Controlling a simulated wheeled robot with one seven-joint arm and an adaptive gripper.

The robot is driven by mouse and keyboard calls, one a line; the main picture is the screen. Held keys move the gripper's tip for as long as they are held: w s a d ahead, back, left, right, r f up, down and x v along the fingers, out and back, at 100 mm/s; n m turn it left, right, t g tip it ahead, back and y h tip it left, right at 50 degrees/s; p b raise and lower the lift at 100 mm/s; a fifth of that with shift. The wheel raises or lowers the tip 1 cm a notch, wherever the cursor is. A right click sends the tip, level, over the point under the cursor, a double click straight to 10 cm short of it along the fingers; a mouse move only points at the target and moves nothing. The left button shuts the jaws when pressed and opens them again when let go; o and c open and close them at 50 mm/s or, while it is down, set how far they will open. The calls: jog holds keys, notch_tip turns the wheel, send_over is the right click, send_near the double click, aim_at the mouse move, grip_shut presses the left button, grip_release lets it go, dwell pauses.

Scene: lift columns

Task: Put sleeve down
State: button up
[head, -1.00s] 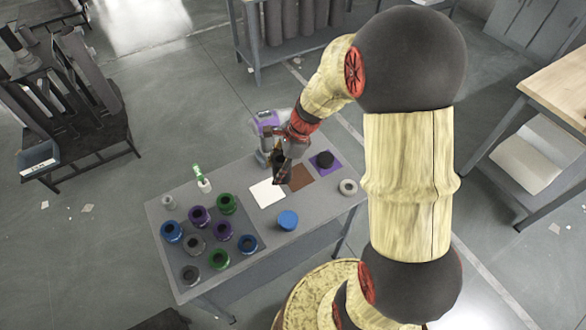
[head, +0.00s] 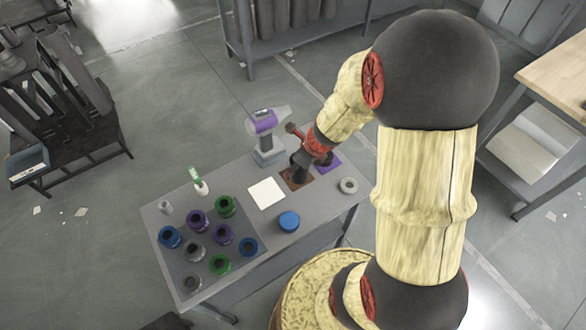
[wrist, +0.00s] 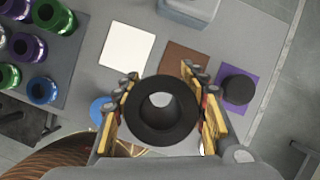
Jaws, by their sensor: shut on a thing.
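A black sleeve, a thick ring with an open bore (wrist: 137,118), sits between the two yellow-padded fingers of my gripper (wrist: 160,92) in the wrist view. My gripper is shut on it. In the head view my gripper (head: 303,160) is over the brown square (head: 289,185) on the grey table, which it partly covers. The wrist view shows the brown square (wrist: 184,59) just beyond the sleeve. Whether the sleeve touches the table is unclear.
A white square (head: 266,193) lies left of the brown one. A black puck (wrist: 238,89) lies on a purple square (wrist: 254,75) at right. A blue cap (head: 289,221), grey ring (head: 348,185) and purple-grey device (head: 264,125) stand nearby. Several coloured rings fill a mat (head: 248,262) at left.

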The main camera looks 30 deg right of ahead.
jog(key=w+d+f, duration=0.1)
jog(key=w+f+b, duration=0.1)
jog(key=w+f, duration=0.1)
jog(key=w+d+f+b, duration=0.1)
jog(key=w+f, duration=0.1)
jog(key=shift+w+d+f, duration=0.1)
jog(key=shift+d+f, duration=0.15)
jog(key=shift+d, duration=0.05)
jog(key=shift+w+d+f+b, duration=0.15)
jog(key=shift+w+f+b, duration=0.15)
jog(key=shift+f, duration=0.2)
jog(key=shift+f+b, duration=0.9)
jog(key=shift+f, duration=0.6)
jog(key=shift+f, duration=0.1)
jog(key=o, duration=1.3)
jog(key=shift+f, duration=0.1)
jog(key=shift+c, duration=0.2)
